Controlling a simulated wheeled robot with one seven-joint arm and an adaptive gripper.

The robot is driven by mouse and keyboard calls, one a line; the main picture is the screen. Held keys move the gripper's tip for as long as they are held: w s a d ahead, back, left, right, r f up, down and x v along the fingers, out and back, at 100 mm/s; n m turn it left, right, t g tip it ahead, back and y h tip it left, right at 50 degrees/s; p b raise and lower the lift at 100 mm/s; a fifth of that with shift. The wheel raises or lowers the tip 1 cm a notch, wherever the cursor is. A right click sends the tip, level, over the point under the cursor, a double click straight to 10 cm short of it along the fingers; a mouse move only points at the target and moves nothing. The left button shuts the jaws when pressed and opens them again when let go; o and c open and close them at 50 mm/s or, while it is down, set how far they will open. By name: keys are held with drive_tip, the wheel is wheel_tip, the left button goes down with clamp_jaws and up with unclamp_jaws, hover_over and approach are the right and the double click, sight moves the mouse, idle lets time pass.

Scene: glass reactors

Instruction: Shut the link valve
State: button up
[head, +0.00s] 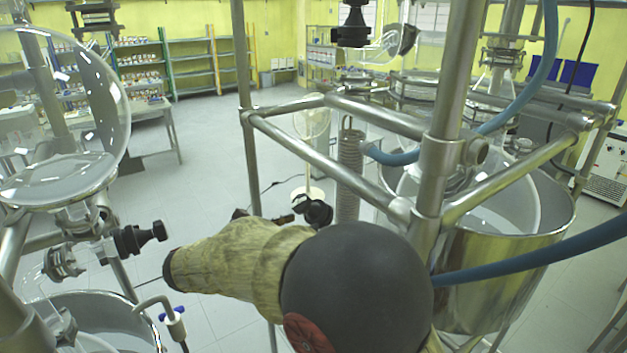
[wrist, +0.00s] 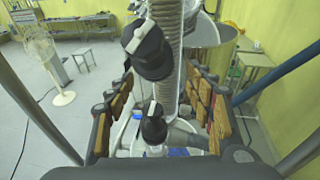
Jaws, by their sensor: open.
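In the wrist view my gripper (wrist: 163,105) is open, with one padded finger on each side. A black valve knob (wrist: 153,125) with a pale mark on top shows low between the fingers, near the palm in the picture. A larger black knob (wrist: 148,50) with a white mark sits above it, beside a coiled glass column (wrist: 168,20). Neither knob is visibly gripped. I cannot tell which of them is the link valve, nor whether a finger touches one. In the head view my arm hides most of the gripper and the knobs in front of it.
Steel frame rails (head: 320,160) and a steel vessel (head: 500,270) stand close on the right. Blue hoses (head: 530,262) cross there. A glass reactor with a black knob (head: 140,238) stands at left. A white fan (head: 310,125) stands behind. The floor (head: 205,150) at centre left is clear.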

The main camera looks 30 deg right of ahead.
sight(314, 203)
drive_tip(key=r, duration=0.1)
drive_tip(key=w+r+n+h, duration=0.1)
drive_tip(key=r, duration=0.1)
drive_tip(key=w+r+n+t, duration=0.1)
drive_tip(key=shift+a+r+h, duration=0.1)
drive_tip(key=shift+r+h, duration=0.2)
drive_tip(key=shift+h, duration=0.1)
drive_tip(key=x, duration=0.7)
drive_tip(key=shift+d, duration=0.35)
drive_tip(key=c, duration=0.3)
drive_tip(key=c, duration=1)
